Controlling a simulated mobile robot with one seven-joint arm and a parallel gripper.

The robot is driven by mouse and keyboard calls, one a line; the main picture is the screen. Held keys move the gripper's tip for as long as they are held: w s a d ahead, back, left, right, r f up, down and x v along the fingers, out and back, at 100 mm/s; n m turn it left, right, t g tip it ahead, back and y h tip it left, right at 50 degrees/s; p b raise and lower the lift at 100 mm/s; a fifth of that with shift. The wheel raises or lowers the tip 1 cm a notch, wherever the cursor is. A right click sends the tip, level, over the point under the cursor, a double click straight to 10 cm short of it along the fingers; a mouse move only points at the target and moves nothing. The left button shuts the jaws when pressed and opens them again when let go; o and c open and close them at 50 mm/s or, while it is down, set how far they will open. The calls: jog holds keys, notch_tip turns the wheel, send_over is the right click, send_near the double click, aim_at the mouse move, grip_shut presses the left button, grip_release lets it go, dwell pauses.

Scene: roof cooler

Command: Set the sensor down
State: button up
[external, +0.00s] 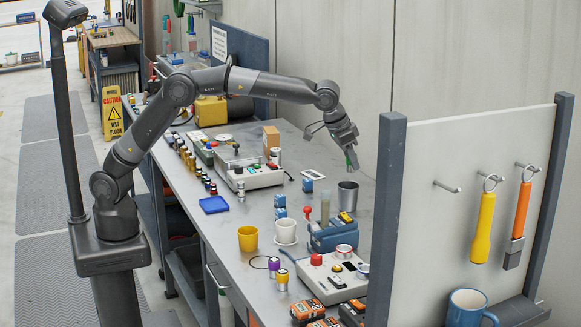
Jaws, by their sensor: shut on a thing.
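My gripper (351,160) hangs above the far right part of the bench, pointing down. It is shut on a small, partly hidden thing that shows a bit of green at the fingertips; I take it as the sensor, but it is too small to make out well. The held thing is clear of the bench surface (330,172). A metal cup (347,197) stands below the gripper. Small blue blocks (307,185) stand on the bench to the left of the cup.
A blue holder (334,238), a white cup (286,231), a yellow cup (248,239) and a control box with a red button (316,260) crowd the near part. A grey instrument (250,176) stands farther back. A pale panel (470,190) with hanging tools borders the right.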

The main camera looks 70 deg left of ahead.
notch_tip(320, 180, down, 9)
jog(key=w+a+f, duration=0.2)
jog(key=w, duration=0.1)
jog(key=w+a+f, duration=0.2)
jog(key=w+f, duration=0.1)
jog(key=w+a+f, duration=0.2)
jog(key=w, duration=0.1)
jog(key=shift+a+f, duration=0.35)
jog(key=shift+a, duration=0.05)
jog(key=shift+f, duration=2)
jog(key=shift+f, duration=0.1)
jog(key=o, duration=1)
